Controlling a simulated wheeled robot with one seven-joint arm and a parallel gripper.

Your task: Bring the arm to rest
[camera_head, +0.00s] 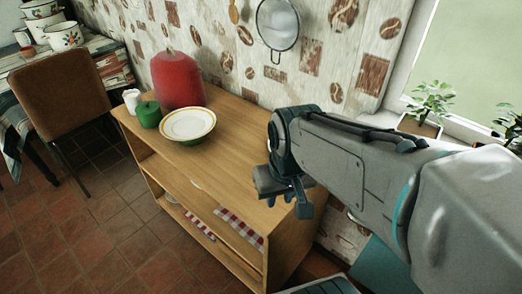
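My arm reaches in from the right side of the head view, over the right end of a wooden shelf unit (232,150). My gripper (285,200) is at the arm's end, above the front right part of the unit's top. Its fingers are small here and partly hidden by its own body, so I cannot tell whether they are open or shut. Something blue shows beside the fingers; I cannot tell whether it is part of the gripper or a separate thing.
A brown chair (60,95) and table with enamel pots (64,36) are far left. Plants (432,101) line the window.

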